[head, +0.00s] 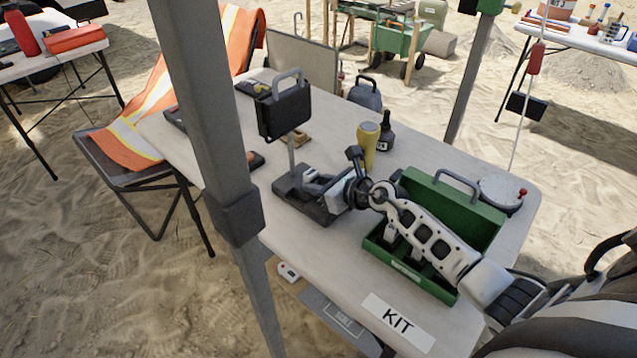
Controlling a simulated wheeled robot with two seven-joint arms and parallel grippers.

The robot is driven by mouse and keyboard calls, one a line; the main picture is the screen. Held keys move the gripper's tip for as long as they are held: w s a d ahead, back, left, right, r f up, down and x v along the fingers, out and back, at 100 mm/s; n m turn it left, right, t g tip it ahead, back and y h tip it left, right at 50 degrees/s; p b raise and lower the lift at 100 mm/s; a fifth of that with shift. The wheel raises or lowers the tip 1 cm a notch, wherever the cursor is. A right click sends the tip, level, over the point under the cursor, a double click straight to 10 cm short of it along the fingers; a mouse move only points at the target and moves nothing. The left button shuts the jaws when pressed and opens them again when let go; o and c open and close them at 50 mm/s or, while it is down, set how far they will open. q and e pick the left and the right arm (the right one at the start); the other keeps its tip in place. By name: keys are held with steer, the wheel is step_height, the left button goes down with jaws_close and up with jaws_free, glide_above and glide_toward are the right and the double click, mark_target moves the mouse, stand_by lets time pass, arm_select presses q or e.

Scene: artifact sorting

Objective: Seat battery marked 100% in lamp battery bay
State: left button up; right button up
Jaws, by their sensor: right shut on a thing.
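The lamp has a black head (284,112) with a grey handle, on a thin post above a dark base (293,188) on the table. The base has an open bay area on its right side. My right gripper (349,183) is at the right end of this base, shut on a pale block-shaped battery (338,191). The battery is at or just over the bay; I cannot tell whether it touches or is seated. Its charge mark is not readable. My left gripper is not in view.
An open green box (484,222) marked by a KIT label (398,322) holds other pale blocks (390,236), partly behind my right arm. A yellow can (367,143) and a dark bottle (386,138) stand behind the gripper. A grey tent pole (205,110) crosses the left front.

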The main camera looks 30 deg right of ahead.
steer(key=shift+f, duration=0.2)
steer(key=o, duration=1.1)
steer(key=shift+o, duration=0.2)
steer(key=shift+s+f, duration=0.1)
steer(key=shift+a, duration=0.1)
steer(key=shift+s, duration=0.15)
steer(key=p+v, duration=0.1)
steer(key=v, duration=1.4)
steer(key=shift+d+r, duration=0.3)
steer(key=shift+r, duration=0.15)
steer(key=shift+s, duration=0.15)
